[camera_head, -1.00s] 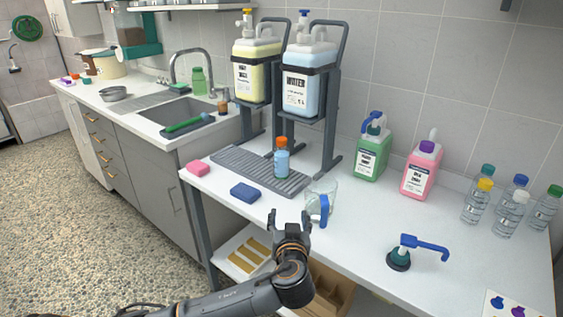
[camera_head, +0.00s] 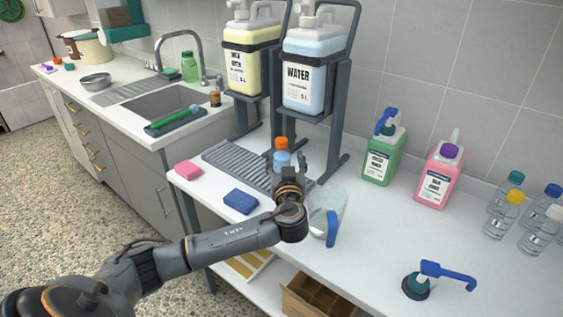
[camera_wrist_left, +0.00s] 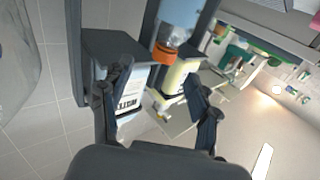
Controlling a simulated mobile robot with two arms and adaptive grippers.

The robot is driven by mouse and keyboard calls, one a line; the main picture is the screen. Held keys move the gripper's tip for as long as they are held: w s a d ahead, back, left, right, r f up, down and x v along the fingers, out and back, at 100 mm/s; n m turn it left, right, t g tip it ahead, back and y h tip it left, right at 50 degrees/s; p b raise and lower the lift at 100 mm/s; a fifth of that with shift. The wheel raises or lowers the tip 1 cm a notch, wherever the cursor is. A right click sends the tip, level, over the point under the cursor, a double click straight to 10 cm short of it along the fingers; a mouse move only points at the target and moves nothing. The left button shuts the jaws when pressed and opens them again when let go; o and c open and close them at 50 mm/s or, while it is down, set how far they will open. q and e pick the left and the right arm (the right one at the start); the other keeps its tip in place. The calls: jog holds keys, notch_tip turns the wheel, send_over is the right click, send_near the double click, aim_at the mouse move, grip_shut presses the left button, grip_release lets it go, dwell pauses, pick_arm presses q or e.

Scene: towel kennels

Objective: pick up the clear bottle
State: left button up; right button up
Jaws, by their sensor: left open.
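A small clear bottle (camera_head: 282,158) with an orange cap and blue liquid stands on the grey ridged tray (camera_head: 226,156). My left gripper (camera_head: 288,172) is in front of it and hides its lower part in the head view. In the left wrist view, which looks upside down, the bottle (camera_wrist_left: 182,16) is at the top, beyond the spread fingers of the left gripper (camera_wrist_left: 160,95). The gripper is open and empty; no contact with the bottle can be made out. Several clear bottles (camera_head: 503,214) with coloured caps stand at the right. My right gripper is not in view.
A clear jug (camera_head: 322,208) with a blue handle stands close right of my left gripper. A blue sponge (camera_head: 241,201) lies to its left. Water (camera_head: 304,80) and yellow (camera_head: 243,65) containers stand on racks behind.

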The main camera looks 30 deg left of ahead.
aim_at(282, 146)
pick_arm(q)
jog(key=x, duration=0.3)
jog(key=shift+w+a+f, duration=0.15)
jog(key=shift+w+a, duration=0.05)
jog(key=shift+w, duration=0.05)
jog(key=shift+w+a+p, duration=0.4)
jog(key=shift+a+p, duration=0.05)
jog(key=shift+a, duration=0.1)
jog(key=x, duration=0.3)
jog(key=shift+a+p, duration=0.3)
jog(key=shift+p, duration=0.05)
jog(key=shift+w+a, duration=0.15)
jog(key=shift+w, duration=0.1)
jog(key=shift+c, duration=0.2)
grip_shut()
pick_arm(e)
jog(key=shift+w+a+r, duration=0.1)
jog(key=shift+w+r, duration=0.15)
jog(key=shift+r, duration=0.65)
